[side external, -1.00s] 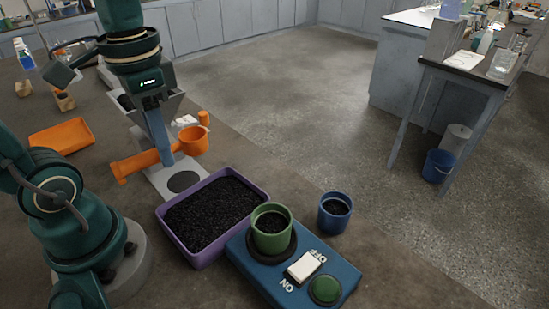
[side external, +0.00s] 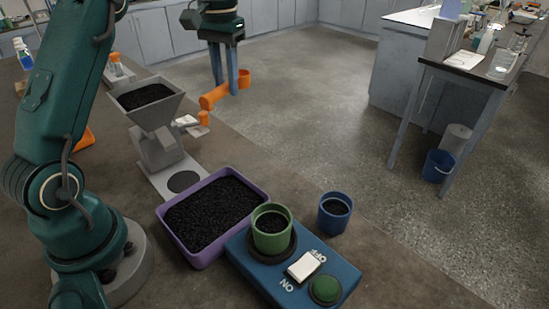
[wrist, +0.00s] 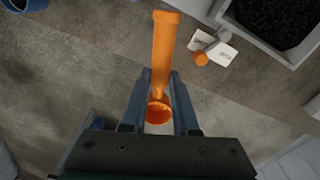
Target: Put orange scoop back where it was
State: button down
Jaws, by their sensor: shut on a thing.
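The orange scoop (side external: 212,97) is in my gripper (side external: 225,88) in the side view. It appears held up beyond the hopper, near the far table edge. Its cup is at the right of the fingers and its handle points down left. In the wrist view, my gripper (wrist: 157,98) is shut on the scoop (wrist: 165,50). The handle points to the top of the picture and the cup lies lower, between the fingers. No contact between scoop and table is visible.
A hopper (side external: 172,122) of dark grains stands by a purple tray (side external: 264,190).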

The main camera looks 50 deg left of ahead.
send_over(232, 147)
notch_tip(232, 147, down, 4)
jog(key=shift+n, duration=0.4)
notch_tip(232, 147, down, 12)
jog(key=shift+r, duration=0.25)
jog(key=shift+f, duration=0.1)
jog(key=c, duration=0.7)
grip_release()
